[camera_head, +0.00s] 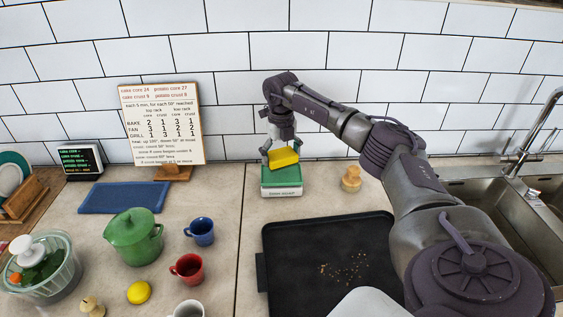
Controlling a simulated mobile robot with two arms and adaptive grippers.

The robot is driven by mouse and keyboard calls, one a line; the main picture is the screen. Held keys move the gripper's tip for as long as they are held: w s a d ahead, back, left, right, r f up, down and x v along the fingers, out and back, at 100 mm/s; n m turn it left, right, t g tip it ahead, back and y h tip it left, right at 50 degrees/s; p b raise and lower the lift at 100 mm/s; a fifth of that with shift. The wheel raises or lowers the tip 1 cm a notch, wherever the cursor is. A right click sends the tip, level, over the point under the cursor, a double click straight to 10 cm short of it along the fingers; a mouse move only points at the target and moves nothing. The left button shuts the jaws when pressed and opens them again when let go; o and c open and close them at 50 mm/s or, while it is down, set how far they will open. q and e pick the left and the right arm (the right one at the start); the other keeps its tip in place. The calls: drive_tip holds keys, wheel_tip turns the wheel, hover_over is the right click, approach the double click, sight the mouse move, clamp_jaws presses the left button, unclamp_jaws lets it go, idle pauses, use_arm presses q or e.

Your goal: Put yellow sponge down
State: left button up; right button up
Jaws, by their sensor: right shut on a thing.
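My right gripper (279,150) is at the back of the counter, pointing down and shut on the yellow sponge (284,158). The sponge is tilted and is over the green top of a box (282,189) with a white label on its front. I cannot tell whether the sponge touches the box top. My left gripper does not show.
A black tray (290,237) with crumbs lies in front of the box. A small wooden object (351,179) stands right of it. At left are a recipe board (187,130), blue mat (95,197), green pot (132,240) and mugs (201,231). A sink (540,215) is at right.

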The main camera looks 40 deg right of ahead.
sight(281, 165)
wheel_tip(281, 165, down, 3)
drive_tip(key=shift+r+p, duration=0.2)
drive_tip(key=shift+p, duration=0.1)
drive_tip(key=shift+f, duration=0.25)
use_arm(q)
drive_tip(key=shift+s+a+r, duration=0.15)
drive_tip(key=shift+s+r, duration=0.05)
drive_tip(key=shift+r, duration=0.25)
use_arm(e)
drive_tip(key=shift+f, duration=0.3)
drive_tip(key=o, duration=0.8)
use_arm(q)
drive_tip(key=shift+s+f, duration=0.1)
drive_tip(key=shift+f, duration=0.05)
use_arm(e)
drive_tip(key=shift+r, duration=0.1)
